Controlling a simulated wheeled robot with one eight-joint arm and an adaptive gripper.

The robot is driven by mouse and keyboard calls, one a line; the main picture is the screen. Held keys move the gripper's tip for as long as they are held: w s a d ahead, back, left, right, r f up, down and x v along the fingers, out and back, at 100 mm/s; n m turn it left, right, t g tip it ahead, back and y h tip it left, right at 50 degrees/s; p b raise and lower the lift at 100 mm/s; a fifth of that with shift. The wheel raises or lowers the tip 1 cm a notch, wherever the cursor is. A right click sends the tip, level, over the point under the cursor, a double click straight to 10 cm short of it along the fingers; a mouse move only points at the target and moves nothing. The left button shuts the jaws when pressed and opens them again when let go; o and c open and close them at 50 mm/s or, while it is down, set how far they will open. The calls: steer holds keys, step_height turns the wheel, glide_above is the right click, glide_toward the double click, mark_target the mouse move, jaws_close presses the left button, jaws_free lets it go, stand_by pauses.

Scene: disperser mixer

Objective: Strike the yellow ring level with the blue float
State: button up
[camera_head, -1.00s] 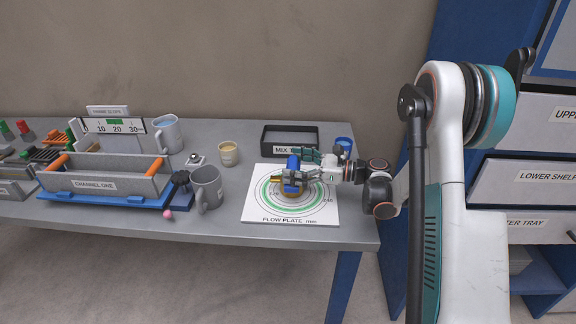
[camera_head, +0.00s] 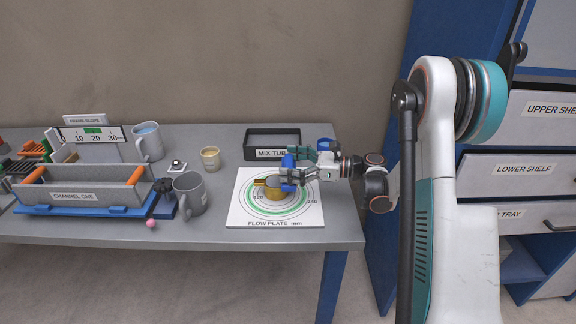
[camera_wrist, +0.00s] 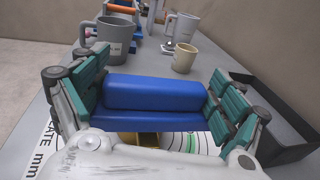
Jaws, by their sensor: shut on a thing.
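The yellow ring (camera_head: 273,190) stands near the middle of the round target on the white flow plate (camera_head: 240,218). My gripper (camera_head: 288,174) is shut on the blue float (camera_head: 288,162), at the ring's right side. In the wrist view the blue float (camera_wrist: 152,94) lies crosswise between the two teal fingers of my gripper (camera_wrist: 155,100). A piece of the yellow ring (camera_wrist: 138,138) shows just below the float there. Most of the ring is hidden in that view, and I cannot tell whether the float touches it or what fills it.
A dark mix tub (camera_head: 272,138) stands behind the plate, with a blue cup (camera_head: 326,144) at its right. A beige cup (camera_head: 210,158) and a grey mug (camera_head: 189,194) stand left of the plate. The channel one trough (camera_head: 85,188) is further left. The table's front edge is close.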

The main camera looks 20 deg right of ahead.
steer(key=shift+r+p, duration=1.35)
steer(key=shift+r, duration=1.4)
